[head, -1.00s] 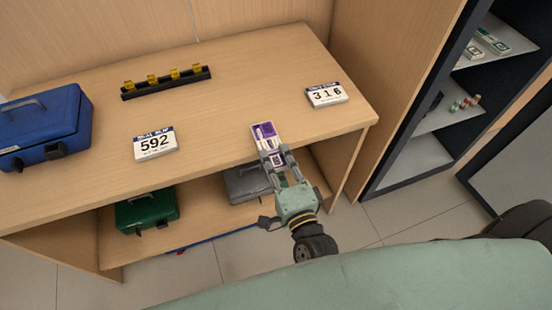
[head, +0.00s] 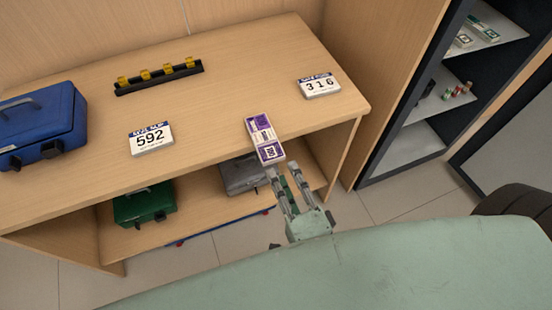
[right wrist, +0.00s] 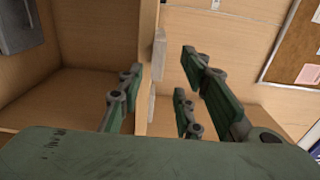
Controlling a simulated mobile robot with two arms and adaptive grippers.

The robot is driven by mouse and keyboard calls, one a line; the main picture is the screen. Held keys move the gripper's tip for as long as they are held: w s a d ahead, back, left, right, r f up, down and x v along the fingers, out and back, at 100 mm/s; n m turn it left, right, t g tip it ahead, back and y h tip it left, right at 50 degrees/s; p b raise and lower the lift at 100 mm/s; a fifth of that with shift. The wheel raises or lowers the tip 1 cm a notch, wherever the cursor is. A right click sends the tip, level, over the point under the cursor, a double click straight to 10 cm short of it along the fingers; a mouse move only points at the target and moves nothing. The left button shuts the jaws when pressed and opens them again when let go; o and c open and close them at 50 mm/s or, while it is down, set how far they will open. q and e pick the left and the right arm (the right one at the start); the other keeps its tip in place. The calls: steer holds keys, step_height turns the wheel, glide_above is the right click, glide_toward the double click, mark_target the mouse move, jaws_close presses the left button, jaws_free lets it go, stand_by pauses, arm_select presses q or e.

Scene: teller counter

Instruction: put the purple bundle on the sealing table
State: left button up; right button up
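The purple bundle (head: 260,131), purple and white, lies on the wooden table (head: 215,115) at its front edge, right of the middle. Its near end, with a dark square mark, reaches to or slightly over the edge. My right gripper (head: 281,170) is open and empty just in front of the bundle, its fingertips apart and close to the bundle's near end. In the right wrist view its fingers (right wrist: 160,85) are spread with nothing clearly held between them. My left gripper is not in view.
On the table stand a blue cash box (head: 45,125), a 592 card (head: 151,139), a 316 card (head: 319,86) and a black rack with yellow pieces (head: 158,78). A green box (head: 145,203) and a grey box (head: 242,175) sit on the lower shelf. A dark cabinet (head: 440,100) stands right.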

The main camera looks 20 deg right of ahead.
steer(key=shift+s, duration=1.5)
